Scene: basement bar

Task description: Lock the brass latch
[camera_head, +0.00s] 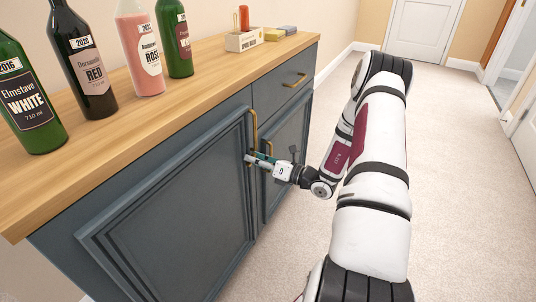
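The blue-grey cabinet has two doors, and brass handles show near where they meet. One long brass handle (254,128) is on the left door (175,200). Another brass handle (270,146) shows just right of it, on the right door (288,150). My gripper (250,159) is at the lower end of these brass parts, with its fingers pointing left at the left door's edge. I cannot make out a separate brass latch; the fingers cover part of that area. Whether the fingers touch the brass or are closed is too small to tell. Both doors look closed or nearly so.
Several wine bottles (80,58) stand on the wooden counter (190,85). A small white box (243,40) and some small blocks (275,35) sit farther back. A drawer (285,88) is above the right door. The carpet (460,180) to the right is clear.

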